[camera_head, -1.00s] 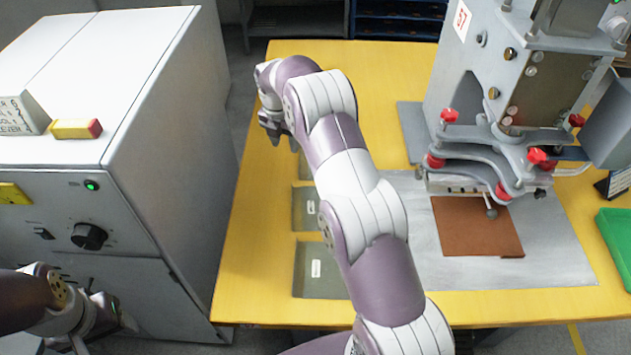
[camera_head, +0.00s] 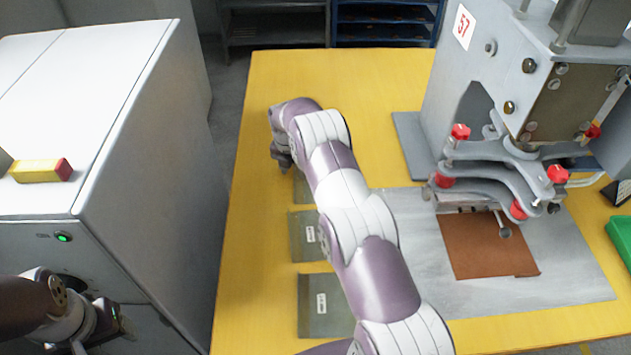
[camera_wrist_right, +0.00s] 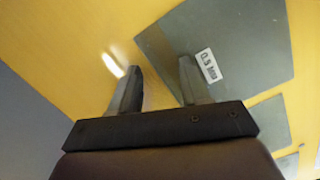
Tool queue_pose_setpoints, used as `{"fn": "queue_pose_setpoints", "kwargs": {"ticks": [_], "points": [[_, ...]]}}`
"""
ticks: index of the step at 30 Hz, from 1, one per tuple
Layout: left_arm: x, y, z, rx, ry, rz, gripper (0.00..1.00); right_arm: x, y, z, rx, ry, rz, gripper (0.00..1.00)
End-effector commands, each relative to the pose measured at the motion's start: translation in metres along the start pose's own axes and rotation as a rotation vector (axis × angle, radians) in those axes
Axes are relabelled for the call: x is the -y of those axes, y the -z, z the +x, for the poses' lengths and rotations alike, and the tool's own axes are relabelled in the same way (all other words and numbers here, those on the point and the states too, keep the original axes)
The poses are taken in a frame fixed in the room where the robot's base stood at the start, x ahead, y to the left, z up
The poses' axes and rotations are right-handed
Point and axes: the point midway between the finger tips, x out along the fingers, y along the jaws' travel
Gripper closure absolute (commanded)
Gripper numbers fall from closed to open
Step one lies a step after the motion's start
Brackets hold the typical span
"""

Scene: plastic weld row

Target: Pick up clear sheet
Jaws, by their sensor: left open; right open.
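No clear sheet can be made out for certain in either view. Three dark grey-green labelled panels lie in a column on the yellow table: a far one (camera_head: 303,190), a middle one (camera_head: 302,240) and a near one (camera_head: 318,315), partly behind my right arm. My right gripper (camera_head: 283,163) is over the table by the far panel, pointing down. In the right wrist view its fingers (camera_wrist_right: 158,82) are open with nothing visible held; one tip overlaps the edge of a panel (camera_wrist_right: 230,40) labelled in millimetres. My left gripper (camera_head: 115,325) is at lower left, beside the grey cabinet, away from the table.
A grey welding press (camera_head: 540,100) with red knobs stands on the right of the table (camera_head: 350,75). A brown sheet (camera_head: 485,250) lies under it on a pale mat (camera_head: 420,270). The grey cabinet (camera_head: 140,190) borders the left. A green tray (camera_head: 622,240) is at far right.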

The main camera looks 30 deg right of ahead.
Motion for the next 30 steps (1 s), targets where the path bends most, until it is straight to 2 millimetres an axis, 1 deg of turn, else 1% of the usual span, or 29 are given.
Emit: {"fn": "queue_pose_setpoints", "kwargs": {"ticks": [6, 8, 9, 10, 11, 23, 26, 30], "points": [[0.000, 0.000, 0.001, 0.000, 0.000, 0.000, 0.40, 0.000, 0.000, 0.001, 0.000, 0.000, 0.000, 0.54], [0.000, 0.000, 0.001, 0.000, 0.000, 0.000, 0.40, 0.000, 0.000, 0.001, 0.000, 0.000, 0.000, 0.73], [0.000, 0.000, 0.001, 0.000, 0.000, 0.000, 0.40, 0.000, 0.000, 0.001, 0.000, 0.000, 0.000, 0.86], [0.000, 0.000, 0.001, 0.000, 0.000, 0.000, 0.40, 0.000, 0.000, 0.001, 0.000, 0.000, 0.000, 0.96], [0.000, 0.000, 0.001, 0.000, 0.000, 0.000, 0.40, 0.000, 0.000, 0.001, 0.000, 0.000, 0.000, 1.00], [0.000, 0.000, 0.000, 0.000, 0.000, 0.000, 0.40, 0.000, 0.000, -0.002, 0.000, 0.000, 0.000, 1.00], [0.000, 0.000, 0.001, 0.000, 0.000, 0.000, 0.40, -0.001, -0.003, -0.015, 0.004, -0.003, 0.000, 1.00], [0.000, 0.000, 0.003, 0.000, 0.000, 0.000, 0.40, -0.001, -0.009, -0.051, 0.004, -0.004, 0.001, 1.00]]}}
